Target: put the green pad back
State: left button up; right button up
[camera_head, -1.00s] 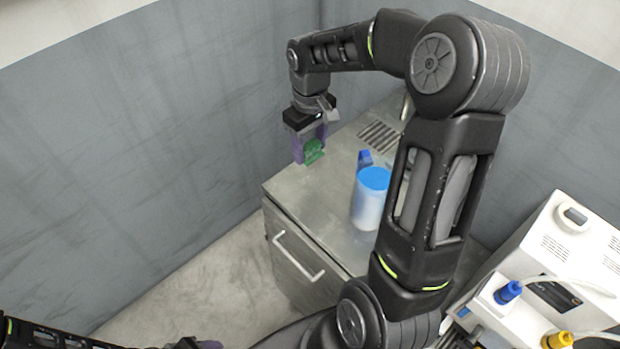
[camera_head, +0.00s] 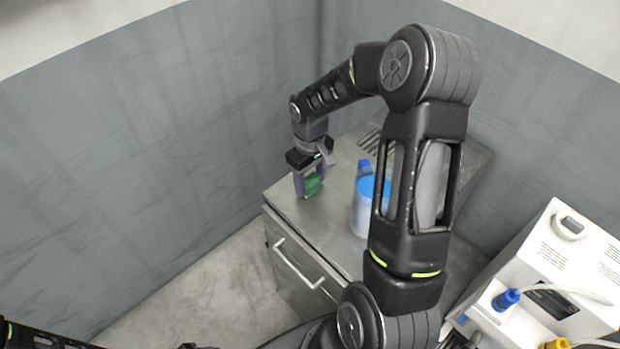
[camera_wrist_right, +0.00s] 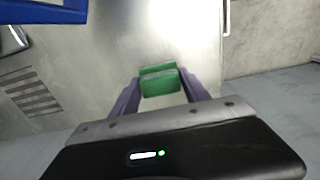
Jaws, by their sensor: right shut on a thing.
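The green pad (camera_head: 313,186) is held between the purple fingers of my right gripper (camera_head: 309,192). It is low over the front left part of the metal cabinet top (camera_head: 325,222); I cannot tell whether it touches the top. In the right wrist view the pad (camera_wrist_right: 161,84) sits between the fingers, with a second green shape just behind it, perhaps its reflection. Only a dark scrap at the bottom edge may belong to my left gripper, and its jaws are hidden.
A blue container (camera_head: 364,212) stands on the cabinet top to the right of my right gripper, partly behind my right arm. A white machine (camera_head: 560,262) with blue and yellow connectors stands at the right. The cabinet front has a bar handle (camera_head: 297,268). Grey walls enclose the corner.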

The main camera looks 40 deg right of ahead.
aim_at(310, 180)
jog(key=shift+f, duration=0.25)
jog(key=shift+f+b, duration=0.15)
jog(key=shift+b, duration=0.15)
jog(key=o, duration=1.3)
notch_tip(310, 180, up, 13)
jog(key=shift+f+b, duration=0.2)
jog(key=shift+b, duration=0.15)
jog(key=shift+a+f, duration=0.1)
